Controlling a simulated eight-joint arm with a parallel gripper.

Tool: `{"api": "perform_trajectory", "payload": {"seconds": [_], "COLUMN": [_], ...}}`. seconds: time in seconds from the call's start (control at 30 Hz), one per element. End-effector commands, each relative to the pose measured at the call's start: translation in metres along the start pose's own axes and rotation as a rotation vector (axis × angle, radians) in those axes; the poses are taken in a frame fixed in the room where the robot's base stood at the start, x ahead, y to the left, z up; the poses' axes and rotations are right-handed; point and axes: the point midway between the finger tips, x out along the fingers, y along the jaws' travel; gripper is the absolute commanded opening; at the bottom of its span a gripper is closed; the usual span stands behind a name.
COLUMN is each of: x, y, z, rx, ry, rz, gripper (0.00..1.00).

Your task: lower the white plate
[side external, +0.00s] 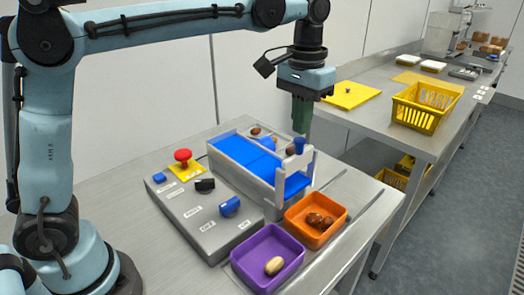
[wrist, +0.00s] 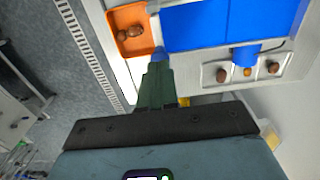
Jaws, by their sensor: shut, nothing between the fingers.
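The white plate (side external: 297,161) stands upright between two grey posts at the near end of the blue belt (side external: 245,152). Blue belt shows below its lower edge, so it is up off the belt. A blue knob (side external: 299,145) is on its top. My gripper (side external: 301,129) is shut and empty, pointing down just above the knob. In the wrist view, the shut green fingers (wrist: 158,68) end at or very near the knob (wrist: 160,54); I cannot tell whether they touch. The plate itself is hard to make out there.
An orange tray (side external: 340,213) with brown dates and a purple tray (side external: 246,259) with one pale date stand before the belt. A control panel (side external: 190,222) with a red button (side external: 183,156) lies left. A yellow basket (side external: 398,112) stands on the far bench.

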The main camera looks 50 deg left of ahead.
Motion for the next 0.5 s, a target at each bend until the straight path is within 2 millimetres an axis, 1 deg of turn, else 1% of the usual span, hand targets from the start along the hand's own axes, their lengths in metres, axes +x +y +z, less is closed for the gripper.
{"api": "perform_trajectory", "payload": {"seconds": [0.17,0.5], "x": [0.002,0.014], "y": [0.000,0.000], "z": [0.000,0.000], "rx": [0.000,0.000], "ry": [0.000,0.000], "rz": [0.000,0.000], "gripper": [0.00,0.00]}}
